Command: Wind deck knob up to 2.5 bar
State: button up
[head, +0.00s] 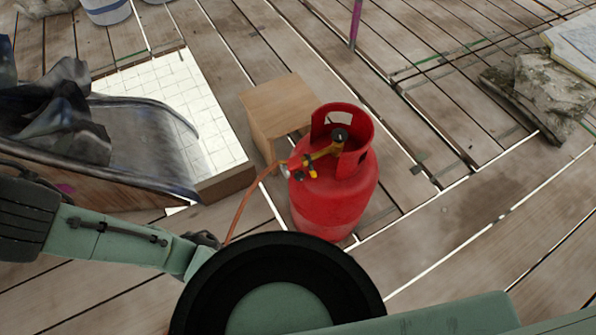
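A red gas cylinder (330,205) stands upright on the deck with a cut-out collar around its top. A yellow brass-coloured regulator (322,153) sits at its top, with a black round knob (340,135) inside the collar. A small pale round part (284,171), perhaps a gauge face, shows at the regulator's left end; any reading is too small to make out. An orange hose (245,206) runs from the regulator down to the left, where my arm hides its lower end. Green and black parts of my arm cross the bottom and left. I cannot make out my gripper's fingers.
A wooden box (265,112) stands just behind and left of the cylinder. A white-tiled slab (190,105) and a grey metal trough with dark cloth-like material (70,115) lie to the left. A mossy stone (540,95) lies at right. Deck planks right of the cylinder are clear.

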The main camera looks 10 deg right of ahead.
aim_at(299, 176)
jog(key=j+z, duration=0.15)
jog(key=z, duration=0.25)
jog(key=j+z, duration=0.1)
jog(key=z, duration=0.3)
jog(key=k+z, duration=0.15)
jog(key=z, duration=0.25)
jog(key=j+z, duration=0.15)
jog(key=z, duration=0.2)
jog(key=k, duration=0.05)
